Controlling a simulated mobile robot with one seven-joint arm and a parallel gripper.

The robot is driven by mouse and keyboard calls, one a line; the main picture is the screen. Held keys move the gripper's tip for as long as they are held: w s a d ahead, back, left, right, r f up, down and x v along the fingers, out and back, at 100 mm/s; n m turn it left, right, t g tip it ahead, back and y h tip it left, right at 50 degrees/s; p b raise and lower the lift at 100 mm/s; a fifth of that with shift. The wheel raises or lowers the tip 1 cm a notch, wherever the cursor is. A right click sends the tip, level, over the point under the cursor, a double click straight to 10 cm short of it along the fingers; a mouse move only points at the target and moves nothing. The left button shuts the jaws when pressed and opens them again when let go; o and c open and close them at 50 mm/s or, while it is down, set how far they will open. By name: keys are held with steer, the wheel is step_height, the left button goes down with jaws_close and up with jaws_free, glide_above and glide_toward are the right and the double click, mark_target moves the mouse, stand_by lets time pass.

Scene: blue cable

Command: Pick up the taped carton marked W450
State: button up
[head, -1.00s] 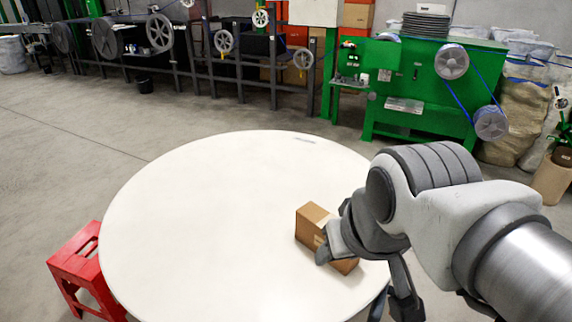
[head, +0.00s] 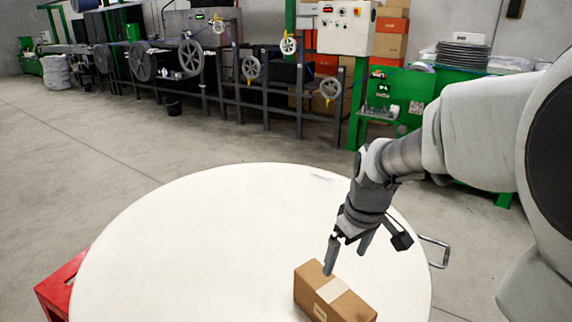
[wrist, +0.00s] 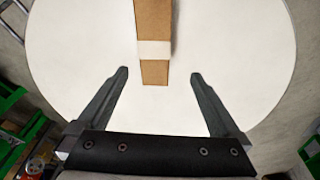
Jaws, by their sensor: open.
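A brown taped carton (head: 334,294) lies on the round white table (head: 180,250) near its front right part. A pale tape band crosses its top. No W450 marking can be read. In the wrist view the carton (wrist: 153,20) lies ahead of the fingers, its near end centred between them, with the tape band near that end. My gripper (head: 346,258) is above the table at the carton's far side in the head view, pointing down.
A red stool (head: 58,284) stands at the table's left edge. A metal handle (head: 434,252) sticks out at the table's right side. Green machinery and a frame with wheels stand behind. The left and middle of the table are bare.

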steer(key=n, duration=0.1)
glide_toward(334, 291)
steer(key=shift+g, duration=0.3)
steer(key=f+b, duration=0.1)
steer(key=f, duration=0.2)
steer(key=w+f, duration=0.1)
steer(key=f, duration=0.2)
steer(key=f+b, duration=0.1)
steer(key=f, duration=0.2)
steer(key=shift+w+a+f+b, duration=0.1)
steer(key=shift+w+a+b, duration=0.2)
steer(key=shift+w+a, duration=0.1)
steer(key=shift+w+f+b, duration=0.2)
steer(key=shift+f+b, duration=0.3)
steer(key=shift+f, duration=2.45)
steer(key=shift+c, duration=0.3)
steer(key=shift+r, duration=0.1)
jaws_close()
